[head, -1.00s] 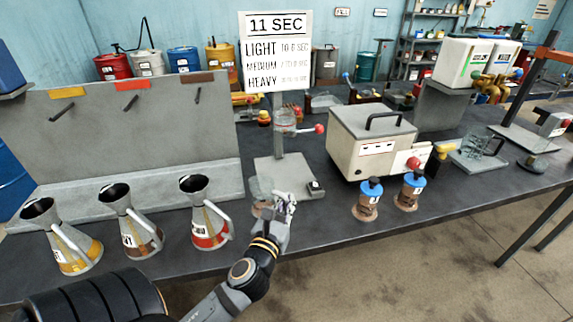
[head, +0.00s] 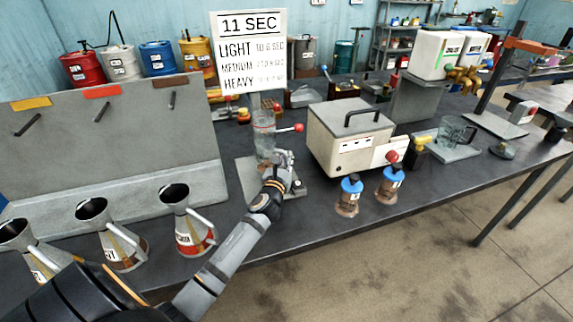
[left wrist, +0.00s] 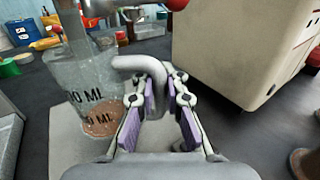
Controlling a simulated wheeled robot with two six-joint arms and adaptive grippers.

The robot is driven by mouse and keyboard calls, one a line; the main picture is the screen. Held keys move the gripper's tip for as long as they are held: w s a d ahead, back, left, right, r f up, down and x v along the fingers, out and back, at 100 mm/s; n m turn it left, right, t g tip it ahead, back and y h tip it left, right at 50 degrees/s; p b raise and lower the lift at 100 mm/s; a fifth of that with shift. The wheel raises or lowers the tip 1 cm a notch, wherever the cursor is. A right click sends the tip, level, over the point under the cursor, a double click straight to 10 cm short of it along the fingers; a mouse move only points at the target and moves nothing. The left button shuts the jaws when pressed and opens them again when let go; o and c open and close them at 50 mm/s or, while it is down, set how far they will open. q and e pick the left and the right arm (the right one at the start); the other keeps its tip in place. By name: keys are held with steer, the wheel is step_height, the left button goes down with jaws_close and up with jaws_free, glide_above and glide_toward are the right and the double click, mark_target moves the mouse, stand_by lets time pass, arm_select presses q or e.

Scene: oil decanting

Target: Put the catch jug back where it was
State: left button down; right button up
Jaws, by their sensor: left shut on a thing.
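The catch jug (left wrist: 85,85) is clear glass with black ML marks and a little brown liquid at its bottom, at left in the left wrist view. My left gripper (left wrist: 160,120) is shut on its grey curved handle. In the head view, my left gripper (head: 280,162) is at the test stand (head: 245,180). The jug is partly hidden there by my gripper and overlaps the clear cup (head: 263,122) with a red-knobbed lever. I cannot tell whether the jug touches the stand. My right gripper is not in view.
A cream machine (head: 345,140) stands close on the right, with two blue-capped jars (head: 348,196) in front. Several metal cans (head: 186,222) stand at left. A glass mug (head: 453,132) sits on a grey tray (head: 432,150) at right. The sign (head: 248,50) reads 11 SEC.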

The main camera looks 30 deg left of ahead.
arm_select(q)
steer(key=shift+w+a, duration=0.1)
steer(key=shift+w, duration=0.2)
steer(key=shift+f, duration=0.2)
step_height(320, 180, down, 3)
steer(key=shift+s+f+b, duration=0.1)
steer(key=shift+f+b, duration=0.05)
steer(key=shift+b, duration=0.8)
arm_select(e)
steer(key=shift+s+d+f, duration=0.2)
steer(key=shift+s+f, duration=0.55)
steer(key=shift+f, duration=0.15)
arm_select(q)
steer(key=shift+f, duration=0.1)
steer(key=c, duration=1.4)
jaws_free()
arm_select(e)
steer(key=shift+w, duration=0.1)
